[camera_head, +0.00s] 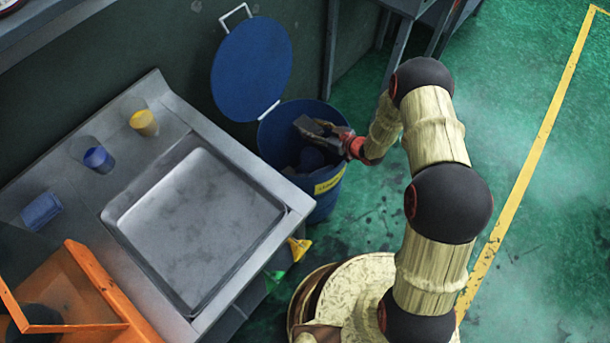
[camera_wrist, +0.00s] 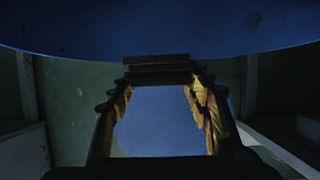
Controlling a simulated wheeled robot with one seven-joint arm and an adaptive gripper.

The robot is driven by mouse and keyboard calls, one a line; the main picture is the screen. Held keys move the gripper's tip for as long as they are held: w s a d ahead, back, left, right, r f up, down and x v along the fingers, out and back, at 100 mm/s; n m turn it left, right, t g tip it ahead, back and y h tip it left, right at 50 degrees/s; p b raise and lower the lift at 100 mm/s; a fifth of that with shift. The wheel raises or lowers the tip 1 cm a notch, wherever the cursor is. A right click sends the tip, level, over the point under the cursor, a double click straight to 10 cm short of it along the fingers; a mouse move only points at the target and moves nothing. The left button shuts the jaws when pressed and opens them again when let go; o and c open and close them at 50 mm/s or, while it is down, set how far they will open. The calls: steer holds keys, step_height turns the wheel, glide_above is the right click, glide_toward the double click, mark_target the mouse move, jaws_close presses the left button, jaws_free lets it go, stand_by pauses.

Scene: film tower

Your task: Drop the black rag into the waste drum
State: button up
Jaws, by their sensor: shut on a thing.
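The black rag (camera_head: 308,125) shows as a dark, flat piece at the tip of my gripper (camera_head: 325,132). In the wrist view the rag (camera_wrist: 157,68) looks like a dark, layered slab across the fingertips of my gripper (camera_wrist: 158,82). My gripper is shut on it. The blue waste drum (camera_head: 328,190) stands beyond the sink counter with its mouth open. My gripper and the rag are over the drum's mouth; their exact height against the rim is hard to tell. The drum's inside is dark, with a bluish rounded shape in it.
The drum's blue lid (camera_head: 250,70) stands raised at the back, and its blue surface (camera_wrist: 160,25) fills the top of the wrist view. A metal sink counter (camera_head: 255,165) adjoins the drum on the left. Green floor (camera_head: 540,210) is open at right.

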steer(key=shift+f+b, duration=0.55)
steer(key=shift+f, duration=0.65)
steer(key=o, duration=1.2)
steer(key=v, duration=1.2)
